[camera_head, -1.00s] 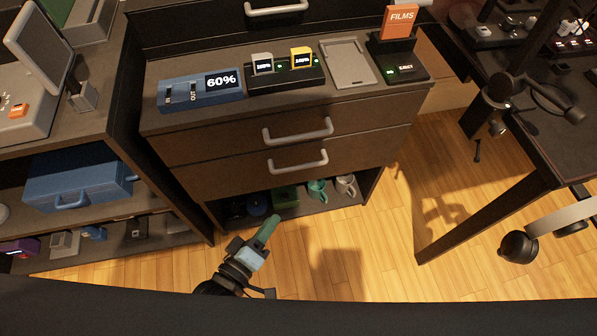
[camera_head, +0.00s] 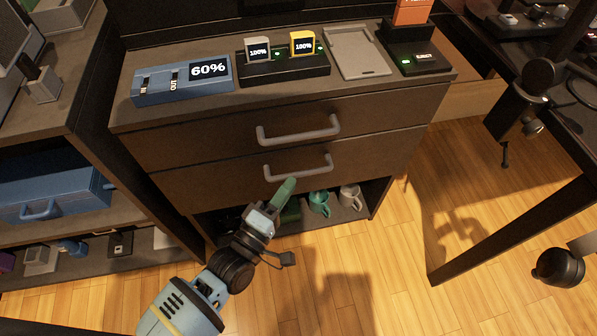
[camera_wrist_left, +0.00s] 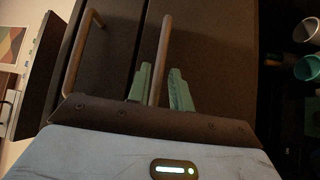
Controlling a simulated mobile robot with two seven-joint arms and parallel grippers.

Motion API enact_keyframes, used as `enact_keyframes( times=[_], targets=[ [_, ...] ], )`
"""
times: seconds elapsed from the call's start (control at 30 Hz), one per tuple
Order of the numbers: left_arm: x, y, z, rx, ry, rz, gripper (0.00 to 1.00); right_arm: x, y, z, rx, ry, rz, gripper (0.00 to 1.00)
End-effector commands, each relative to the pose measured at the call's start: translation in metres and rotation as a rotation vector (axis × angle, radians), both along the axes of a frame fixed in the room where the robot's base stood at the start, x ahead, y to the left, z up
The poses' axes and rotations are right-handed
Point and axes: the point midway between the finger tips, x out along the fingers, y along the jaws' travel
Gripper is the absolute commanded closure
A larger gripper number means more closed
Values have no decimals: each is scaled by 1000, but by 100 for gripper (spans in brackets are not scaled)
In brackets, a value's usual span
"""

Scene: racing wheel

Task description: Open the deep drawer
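The cabinet has two stacked drawers, each with a grey bar handle. The lower drawer front (camera_head: 215,184) has a lower handle (camera_head: 298,167); the upper drawer front (camera_head: 380,108) has an upper handle (camera_head: 298,132). Both drawers look shut. I cannot tell which is the deep one. My left gripper (camera_head: 284,190) is just below the lower handle in the head view. In the left wrist view its green fingers (camera_wrist_left: 160,90) are apart, with the lower handle (camera_wrist_left: 164,50) lined up between them. Whether they reach around it is unclear. My right gripper is not in view.
An open shelf under the drawers holds mugs (camera_head: 319,202). A blue 60% box (camera_head: 150,92), a charger (camera_head: 290,70) and a grey tray (camera_head: 358,55) stand on top. A shelf with a blue case (camera_head: 70,190) is at left, a dark desk at right. Floor in front is clear.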

Motion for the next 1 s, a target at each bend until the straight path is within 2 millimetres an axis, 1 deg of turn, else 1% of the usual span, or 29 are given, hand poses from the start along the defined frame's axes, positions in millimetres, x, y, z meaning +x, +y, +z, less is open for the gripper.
enact_keyframes(
  times=[0.03, 0.1, 0.3, 0.43, 0.7, 0.73, 0.87, 0.9, 1.0],
  targets=[
    [8, -5, 1, -2, -2, 0, 78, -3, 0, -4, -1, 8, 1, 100],
    [17, -10, 2, -2, 0, 1, 78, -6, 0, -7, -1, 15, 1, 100],
    [37, -22, 5, -2, 1, 1, 78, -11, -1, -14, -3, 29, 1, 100],
    [42, -25, 5, 0, 2, 0, 78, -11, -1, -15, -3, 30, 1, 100],
    [43, -25, 6, 0, 1, 0, 78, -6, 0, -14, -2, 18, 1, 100],
    [43, -25, 6, 0, 1, 0, 81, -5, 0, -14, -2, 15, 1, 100],
    [43, -25, 6, 0, 1, 0, 98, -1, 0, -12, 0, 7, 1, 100],
    [43, -25, 6, 0, 1, 0, 100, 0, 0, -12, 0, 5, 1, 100],
    [43, -25, 6, 0, 1, 0, 100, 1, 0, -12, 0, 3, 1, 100]
  ],
)
